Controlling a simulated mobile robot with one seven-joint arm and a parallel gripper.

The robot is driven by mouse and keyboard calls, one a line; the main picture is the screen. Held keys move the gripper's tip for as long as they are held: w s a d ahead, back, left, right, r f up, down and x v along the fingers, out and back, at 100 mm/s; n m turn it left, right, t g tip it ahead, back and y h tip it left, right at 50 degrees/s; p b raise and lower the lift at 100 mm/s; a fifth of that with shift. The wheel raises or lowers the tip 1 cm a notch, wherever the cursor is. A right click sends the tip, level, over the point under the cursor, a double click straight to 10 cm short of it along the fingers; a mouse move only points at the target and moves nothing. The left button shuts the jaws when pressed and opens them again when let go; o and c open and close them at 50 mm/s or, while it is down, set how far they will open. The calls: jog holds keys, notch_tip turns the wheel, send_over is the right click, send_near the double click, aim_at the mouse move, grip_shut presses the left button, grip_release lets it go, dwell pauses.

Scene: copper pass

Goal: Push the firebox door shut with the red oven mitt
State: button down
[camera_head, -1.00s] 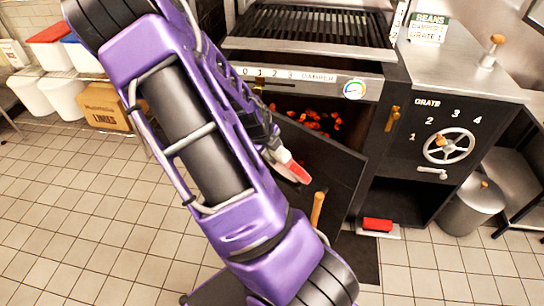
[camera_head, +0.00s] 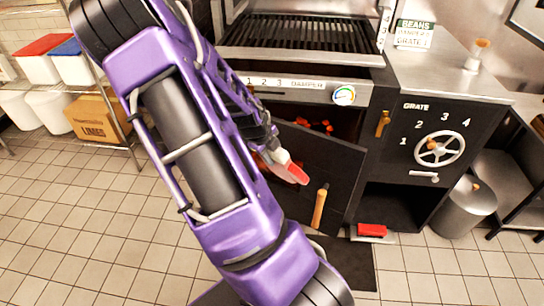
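The firebox door (camera_head: 335,162) is a black panel with an upright wooden handle (camera_head: 320,205). It stands partly open, swung out from the front of the grill. Glowing coals (camera_head: 314,125) show above its top edge. The red oven mitt (camera_head: 293,173) with a pale cuff is at the end of my arm, in front of the door's outer face and left of the handle. I cannot tell whether it touches the door. My gripper (camera_head: 272,154) appears shut on the mitt's cuff; its fingers are mostly hidden by my purple arm.
The grate wheel (camera_head: 438,149) and a brass latch (camera_head: 383,124) are on the black front to the right. A red item (camera_head: 372,230) lies by the open lower bay. A metal bin (camera_head: 465,208) stands at right. Tiled floor is clear at left.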

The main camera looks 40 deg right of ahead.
aim_at(287, 139)
jog(key=shift+w+d+b, duration=0.3)
jog(key=shift+d, duration=0.7)
jog(key=shift+w+d+b, duration=0.25)
jog(key=shift+d, duration=0.75)
jog(key=shift+w+d, duration=0.4)
jog(key=shift+d, duration=0.35)
jog(key=shift+w+d, duration=0.35)
jog(key=shift+d, duration=0.35)
jog(key=shift+w+d, duration=0.4)
jog(key=shift+d, duration=0.35)
jog(key=shift+s+a+p, duration=0.35)
jog(key=shift+s+a, duration=0.75)
jog(key=shift+a, duration=0.3)
jog(key=shift+s+a+p, duration=0.35)
jog(key=shift+s+a, duration=0.75)
jog(key=shift+a, duration=0.25)
